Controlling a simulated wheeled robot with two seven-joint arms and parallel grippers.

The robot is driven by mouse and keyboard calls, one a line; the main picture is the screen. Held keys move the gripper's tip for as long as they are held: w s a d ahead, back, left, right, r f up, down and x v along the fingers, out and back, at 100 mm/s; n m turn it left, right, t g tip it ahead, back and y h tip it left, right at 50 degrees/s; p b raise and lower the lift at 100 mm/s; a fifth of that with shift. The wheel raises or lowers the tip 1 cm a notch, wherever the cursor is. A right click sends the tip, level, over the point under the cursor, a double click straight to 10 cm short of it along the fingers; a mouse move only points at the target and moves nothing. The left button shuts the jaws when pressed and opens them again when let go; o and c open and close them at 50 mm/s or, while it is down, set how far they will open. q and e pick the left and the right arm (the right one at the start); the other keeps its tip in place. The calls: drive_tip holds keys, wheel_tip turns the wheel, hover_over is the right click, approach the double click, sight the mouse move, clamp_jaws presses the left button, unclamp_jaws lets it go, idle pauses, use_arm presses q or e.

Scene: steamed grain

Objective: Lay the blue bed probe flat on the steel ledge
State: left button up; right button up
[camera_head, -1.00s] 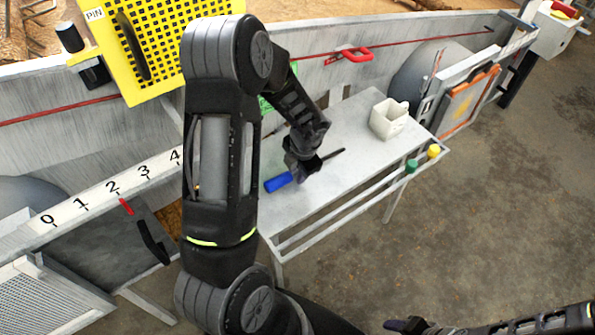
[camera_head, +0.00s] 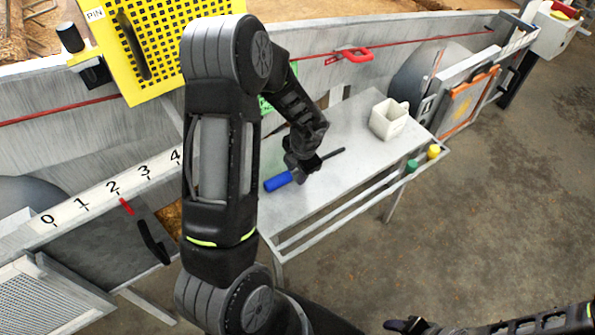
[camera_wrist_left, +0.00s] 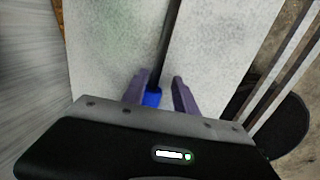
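The blue bed probe has a blue handle (camera_head: 278,182) and a thin dark rod (camera_head: 334,154). It appears to lie flat along the grey steel ledge (camera_head: 345,120); any small gap beneath it cannot be told. My left gripper (camera_head: 300,175) is low over the ledge and hides the probe's middle. In the left wrist view, my left gripper's fingers (camera_wrist_left: 158,92) stand on either side of the handle (camera_wrist_left: 152,97), with a visible gap at the right finger. The rod (camera_wrist_left: 168,40) points away from it. My right gripper (camera_head: 405,325) is at the bottom edge, partly cut off, its opening unclear.
A white cup (camera_head: 388,120) stands at the ledge's far right. A front rail carries a green cap (camera_head: 411,166) and a yellow cap (camera_head: 433,151). A yellow perforated panel (camera_head: 165,40) and a numbered strip (camera_head: 110,190) are to the left. The ledge's front part is clear.

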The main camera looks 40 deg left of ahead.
use_arm(q)
drive_tip(key=shift+o, duration=0.6)
drive_tip(key=shift+s+d+f, duration=0.1)
drive_tip(key=shift+d, duration=0.05)
